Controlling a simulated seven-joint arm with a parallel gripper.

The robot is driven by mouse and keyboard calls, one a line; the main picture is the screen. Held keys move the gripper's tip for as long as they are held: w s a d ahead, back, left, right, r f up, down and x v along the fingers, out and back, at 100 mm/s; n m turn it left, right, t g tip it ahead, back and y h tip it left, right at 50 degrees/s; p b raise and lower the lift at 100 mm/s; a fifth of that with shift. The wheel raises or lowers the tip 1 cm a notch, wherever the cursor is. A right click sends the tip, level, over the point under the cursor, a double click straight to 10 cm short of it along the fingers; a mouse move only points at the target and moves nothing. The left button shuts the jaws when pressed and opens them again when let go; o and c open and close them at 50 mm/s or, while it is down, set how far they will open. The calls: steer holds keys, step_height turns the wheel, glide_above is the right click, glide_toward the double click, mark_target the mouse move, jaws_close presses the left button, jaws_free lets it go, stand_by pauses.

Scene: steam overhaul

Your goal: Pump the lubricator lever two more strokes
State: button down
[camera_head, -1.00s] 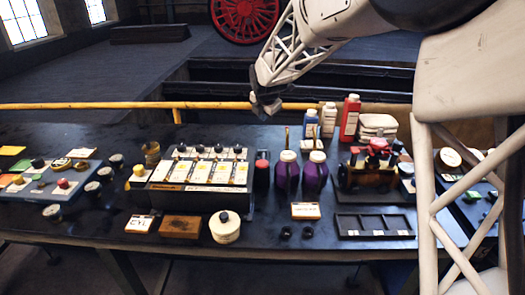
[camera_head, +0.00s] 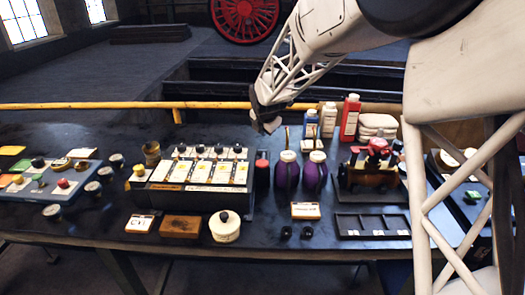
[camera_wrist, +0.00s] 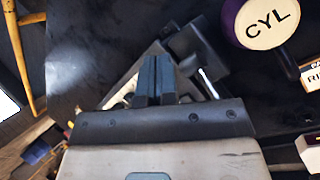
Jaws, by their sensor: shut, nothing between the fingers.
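The bench unit with a row of pale, yellow-marked panels and black knobs (camera_head: 205,172), which looks like the lubricator, stands mid-table in the head view. A dark upright piece with a red top (camera_head: 262,160) is at its right end; I cannot tell whether this is the lever. My gripper (camera_head: 267,124) hangs above and behind that end, apart from it in the picture. In the wrist view my gripper's fingers (camera_wrist: 155,80) are together and empty. Beyond them is a dark blocky part (camera_wrist: 188,45) with a bright metal rod (camera_wrist: 208,82); whether they touch is unclear.
Two purple containers with pale tops (camera_head: 288,172) stand just right of the unit; one labelled CYL shows in the wrist view (camera_wrist: 262,22). Bottles (camera_head: 349,118) stand behind. A yellow rail (camera_head: 90,106) runs along the back. A compartmented black tray (camera_head: 372,225) lies at front right.

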steer(key=shift+s+f, duration=0.25)
steer(key=shift+f, duration=0.55)
steer(key=shift+s+f, duration=0.2)
steer(key=shift+f, duration=0.55)
